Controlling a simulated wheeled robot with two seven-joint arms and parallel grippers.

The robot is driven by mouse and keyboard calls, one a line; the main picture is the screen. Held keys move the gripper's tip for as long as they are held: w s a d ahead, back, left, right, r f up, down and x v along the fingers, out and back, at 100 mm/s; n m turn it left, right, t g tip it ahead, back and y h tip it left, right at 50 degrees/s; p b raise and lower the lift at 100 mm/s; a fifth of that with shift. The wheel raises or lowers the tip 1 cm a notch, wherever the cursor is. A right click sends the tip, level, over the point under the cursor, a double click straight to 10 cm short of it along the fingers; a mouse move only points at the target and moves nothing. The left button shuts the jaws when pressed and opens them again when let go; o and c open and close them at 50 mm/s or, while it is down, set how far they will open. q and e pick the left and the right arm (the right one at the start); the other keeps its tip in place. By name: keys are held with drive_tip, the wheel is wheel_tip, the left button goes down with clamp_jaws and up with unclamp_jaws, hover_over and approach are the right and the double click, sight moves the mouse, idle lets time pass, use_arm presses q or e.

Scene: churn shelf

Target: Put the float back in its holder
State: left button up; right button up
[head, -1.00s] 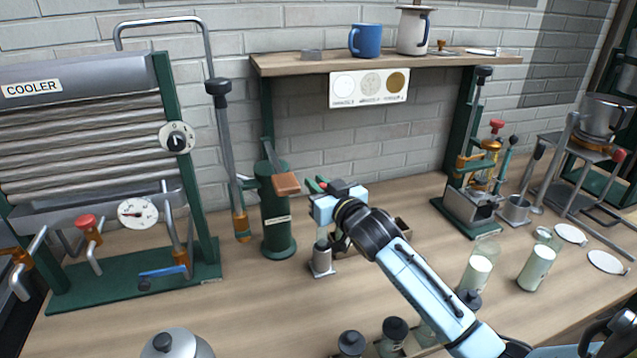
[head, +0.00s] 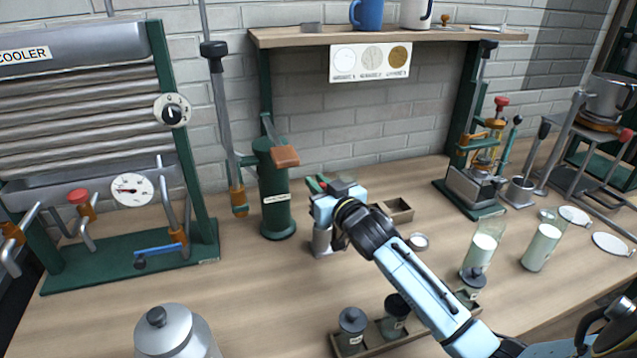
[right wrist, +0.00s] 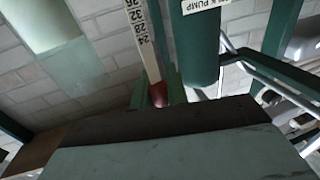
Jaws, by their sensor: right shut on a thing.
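My right gripper (head: 320,187) is low over the bench, beside the green milk pump, with its green fingers shut. The right wrist view shows a red bulb (right wrist: 158,95) between the fingers, at the end of a pale numbered scale strip (right wrist: 144,40); I take this to be the float. Only a speck of red shows in the head view. A small grey metal cylinder (head: 323,241), perhaps the holder, stands upright just below the gripper. The gripper covers its top, so I cannot tell whether the float touches it. My left gripper is out of view.
The milk pump (head: 273,205) stands close left of the gripper, with a cooler frame (head: 185,150) further left. A wooden box (head: 399,210) lies just right. Milk glasses (head: 541,248) stand at right; a rack of jars (head: 372,343) and a lidded can (head: 175,335) are in front.

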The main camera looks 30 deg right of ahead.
drive_tip(key=o, duration=0.7)
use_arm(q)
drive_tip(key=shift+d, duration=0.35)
use_arm(e)
drive_tip(key=shift+o, duration=0.7)
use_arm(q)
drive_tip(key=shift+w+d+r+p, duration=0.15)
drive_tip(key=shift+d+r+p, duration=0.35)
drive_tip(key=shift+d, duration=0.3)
use_arm(e)
drive_tip(key=s, duration=1.3)
drive_tip(key=shift+s+a, duration=0.2)
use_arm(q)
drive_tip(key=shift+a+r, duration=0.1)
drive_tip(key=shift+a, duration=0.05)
use_arm(e)
drive_tip(key=shift+r, duration=0.1)
